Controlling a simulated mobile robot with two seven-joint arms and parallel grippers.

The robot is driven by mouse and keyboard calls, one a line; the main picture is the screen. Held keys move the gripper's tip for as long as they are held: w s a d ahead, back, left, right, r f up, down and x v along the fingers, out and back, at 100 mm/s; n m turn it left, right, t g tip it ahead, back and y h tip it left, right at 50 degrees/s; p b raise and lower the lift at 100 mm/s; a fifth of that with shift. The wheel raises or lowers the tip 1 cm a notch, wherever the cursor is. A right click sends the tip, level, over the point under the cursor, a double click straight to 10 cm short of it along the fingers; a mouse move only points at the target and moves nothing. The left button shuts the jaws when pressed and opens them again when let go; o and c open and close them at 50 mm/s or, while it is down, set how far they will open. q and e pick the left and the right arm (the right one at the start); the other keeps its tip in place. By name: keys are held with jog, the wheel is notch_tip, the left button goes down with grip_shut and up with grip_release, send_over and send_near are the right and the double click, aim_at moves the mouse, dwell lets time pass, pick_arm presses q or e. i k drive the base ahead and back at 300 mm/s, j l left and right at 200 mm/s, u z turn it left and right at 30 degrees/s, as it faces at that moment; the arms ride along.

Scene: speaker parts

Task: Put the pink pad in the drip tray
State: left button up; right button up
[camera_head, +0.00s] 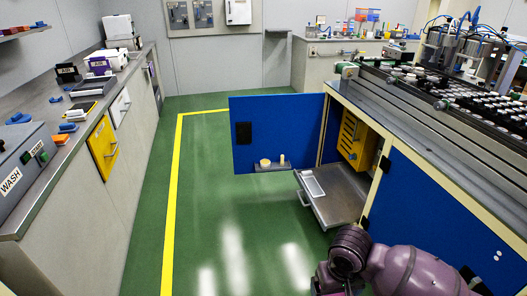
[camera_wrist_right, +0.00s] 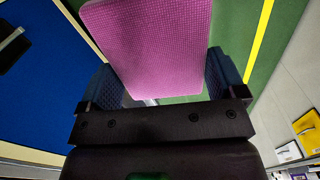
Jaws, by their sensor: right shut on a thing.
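The pink pad (camera_wrist_right: 150,45) is a flat, textured sheet in the right wrist view. My right gripper (camera_wrist_right: 163,85) is shut on it, with a blue finger at each side. The drip tray (camera_head: 345,200) appears to be the grey metal tray pulled out low from the open cabinet in the head view. A pale rectangular piece (camera_head: 313,186) shows at its left part. My right arm shows at the bottom of the head view; its gripper and the pad cannot be made out there. My left gripper is in neither view.
The blue cabinet door (camera_head: 265,132) stands open left of the tray, with a small ledge (camera_head: 273,167) holding small tan parts. A yellow box (camera_head: 352,137) is inside the cabinet. The green floor (camera_head: 225,225) in front is clear. A long counter (camera_head: 70,125) runs along the left.

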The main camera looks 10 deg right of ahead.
aim_at(330, 214)
jog(key=i, duration=1.15)
jog(key=i+j+z, duration=0.1)
jog(key=i+z, duration=0.25)
jog(key=i, duration=0.25)
jog(key=i+j+z, duration=0.25)
jog(key=i+z, duration=0.15)
jog(key=i, duration=0.15)
jog(key=i+j+z, duration=0.35)
jog(key=i+j, duration=0.1)
jog(key=i, duration=0.55)
